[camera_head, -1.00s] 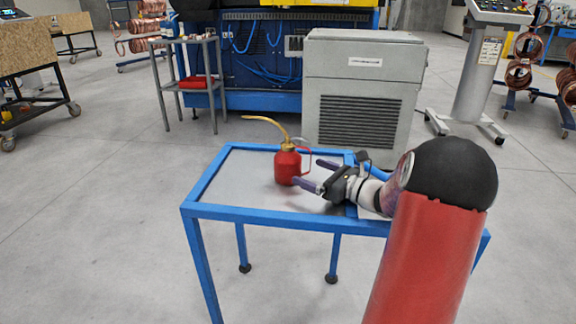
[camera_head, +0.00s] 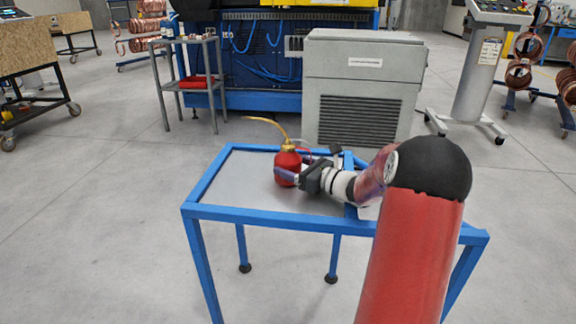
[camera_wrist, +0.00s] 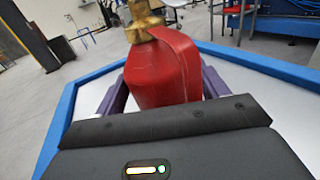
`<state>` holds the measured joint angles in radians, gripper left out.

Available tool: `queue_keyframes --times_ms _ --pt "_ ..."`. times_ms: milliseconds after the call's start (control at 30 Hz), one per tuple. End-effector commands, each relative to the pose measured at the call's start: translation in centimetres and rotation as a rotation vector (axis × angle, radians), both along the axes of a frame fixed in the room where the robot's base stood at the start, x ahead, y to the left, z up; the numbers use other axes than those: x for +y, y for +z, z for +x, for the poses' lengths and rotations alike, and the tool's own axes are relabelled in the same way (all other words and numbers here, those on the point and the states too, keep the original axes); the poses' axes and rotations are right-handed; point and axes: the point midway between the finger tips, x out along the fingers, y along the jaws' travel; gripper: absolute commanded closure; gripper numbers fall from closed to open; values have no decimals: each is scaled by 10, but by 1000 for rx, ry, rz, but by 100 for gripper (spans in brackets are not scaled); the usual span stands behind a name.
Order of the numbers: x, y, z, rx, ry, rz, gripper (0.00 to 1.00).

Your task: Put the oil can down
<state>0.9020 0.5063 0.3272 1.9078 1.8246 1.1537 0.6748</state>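The oil can (camera_head: 287,164) is red with a brass top and a long thin spout pointing left. It stands upright on the blue-framed table (camera_head: 225,192). My gripper (camera_head: 289,172) reaches in from the right at the can's body, with one purple finger in front of it; the far finger is mostly hidden. In the wrist view, the can's red body and handle (camera_wrist: 165,72) fill the space between the two spread purple fingers (camera_wrist: 163,92). The fingers are open, one on each side, very close to the can; contact is not clear.
The table's left part is bare. Behind the table stands a grey cabinet (camera_head: 362,75), with a grey trolley (camera_head: 190,85) holding a red tray to its left. A control pedestal (camera_head: 478,75) stands at the right. Floor around the table is clear.

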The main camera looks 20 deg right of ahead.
Motion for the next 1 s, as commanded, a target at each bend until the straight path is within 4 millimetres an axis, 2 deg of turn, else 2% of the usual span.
queue_keyframes --times_ms 33,300,533,667,833,1000 --pt "0 0 0 0 0 0 34" --pt "0 1 0 -2 0 0 70" --pt "0 2 0 -3 0 -1 70" --pt "0 9 0 -3 0 -2 70" --pt "0 34 0 -7 0 -4 70" --pt "0 77 0 -8 1 -7 70"
